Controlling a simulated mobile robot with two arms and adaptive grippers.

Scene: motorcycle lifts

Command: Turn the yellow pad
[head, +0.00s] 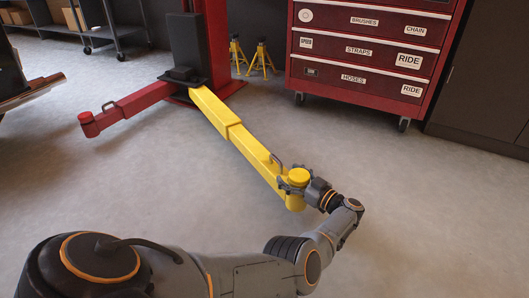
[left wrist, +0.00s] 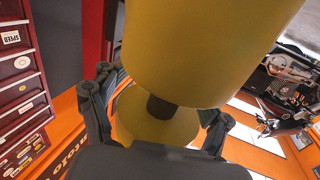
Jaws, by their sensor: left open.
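The yellow pad (head: 299,175) is a round disc on top of the end of the yellow lift arm (head: 246,141). My left gripper (head: 293,184) is at the pad, with its fingers on either side of it. In the left wrist view, a large yellow cylinder fills the top, and a dark stem joins it to a round yellow disc, which looks like the pad (left wrist: 150,127). The open fingers of my left gripper (left wrist: 158,98) flank this disc. I cannot tell whether they touch it. My right gripper is not in view.
A red lift arm (head: 130,103) reaches left from the red lift post (head: 215,45). A red tool cabinet (head: 362,70) on casters stands at the back right, with yellow jack stands (head: 262,58) beside it. The floor to the right of the pad is clear.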

